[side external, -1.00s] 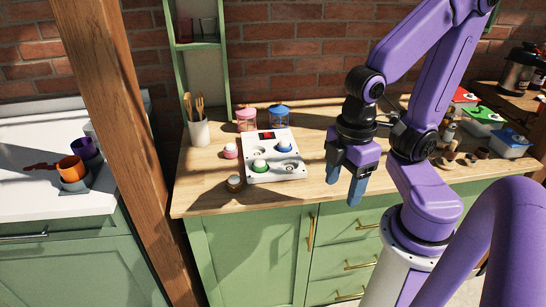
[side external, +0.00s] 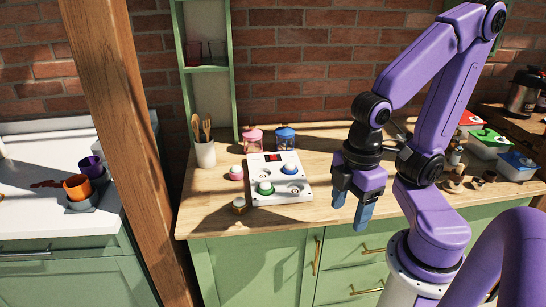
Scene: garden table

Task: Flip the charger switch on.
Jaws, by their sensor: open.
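The likely charger is a white panel (side external: 258,168) lying on the wooden counter. It has a dark window with red in it (side external: 274,157) at its far edge; I cannot make out whether this is a switch or a display, or its state. A green-based round piece (side external: 265,188) and a blue-based one (side external: 290,168) sit on the panel. Two other round places on it look empty. My gripper (side external: 351,207) points down to the right of the panel, near the counter's front edge. Its blue fingers are apart, with nothing between them, and do not touch the panel.
A pink-based piece (side external: 236,173) and a brown-based one (side external: 240,205) stand left of the panel. Pink (side external: 253,140) and blue (side external: 285,138) jars stand behind it, and a utensil cup (side external: 205,154) at left. Lidded boxes (side external: 489,143) are at right. A wooden post (side external: 122,140) rises at left.

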